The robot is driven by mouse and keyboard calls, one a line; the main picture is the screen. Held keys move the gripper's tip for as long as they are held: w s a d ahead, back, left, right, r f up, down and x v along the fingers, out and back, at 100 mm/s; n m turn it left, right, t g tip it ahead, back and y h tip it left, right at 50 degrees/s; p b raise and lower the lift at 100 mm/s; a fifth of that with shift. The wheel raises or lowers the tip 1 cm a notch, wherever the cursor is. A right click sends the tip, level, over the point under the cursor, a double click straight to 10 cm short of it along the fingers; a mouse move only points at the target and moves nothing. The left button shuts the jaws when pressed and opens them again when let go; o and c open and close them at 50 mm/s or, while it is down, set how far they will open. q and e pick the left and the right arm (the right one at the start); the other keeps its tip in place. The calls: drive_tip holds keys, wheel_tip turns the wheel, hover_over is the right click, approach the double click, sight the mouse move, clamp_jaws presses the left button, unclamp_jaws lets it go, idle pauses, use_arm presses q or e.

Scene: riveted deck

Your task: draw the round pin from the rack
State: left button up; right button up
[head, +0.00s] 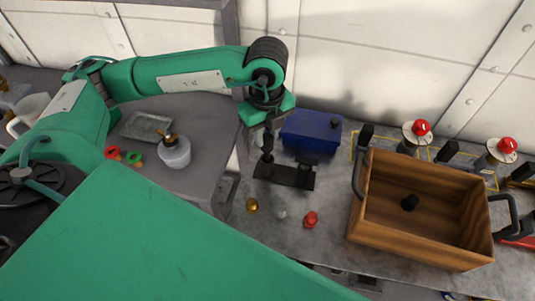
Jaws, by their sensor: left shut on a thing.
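A black rack (292,178) with a low flat base stands on the grey deck, just in front of a blue box. A dark upright pin (267,143) stands over its left part, and a dark block rises from its right part. My left gripper (266,128) points down from the green arm and is shut on the pin's upper part. The pin's lower end meets the rack in this view; I cannot tell how deep it sits. The fingers hide the pin's top. My right gripper is not in view.
The blue box (311,131) stands close behind the rack. A wooden crate (427,245) with a black knob inside stands to the right. Small gold, pale and red pieces (311,219) lie in front. A white jar (174,153) stands left. A panelled wall closes the back.

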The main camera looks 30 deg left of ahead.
use_arm(q)
drive_tip(key=shift+r, duration=0.35)
drive_tip(key=shift+r+p, duration=0.4)
drive_tip(key=shift+r, duration=0.05)
drive_tip(key=shift+r+p, duration=0.4)
drive_tip(key=shift+r, duration=0.35)
drive_tip(key=shift+c, duration=0.2)
drive_tip(key=shift+r, duration=0.2)
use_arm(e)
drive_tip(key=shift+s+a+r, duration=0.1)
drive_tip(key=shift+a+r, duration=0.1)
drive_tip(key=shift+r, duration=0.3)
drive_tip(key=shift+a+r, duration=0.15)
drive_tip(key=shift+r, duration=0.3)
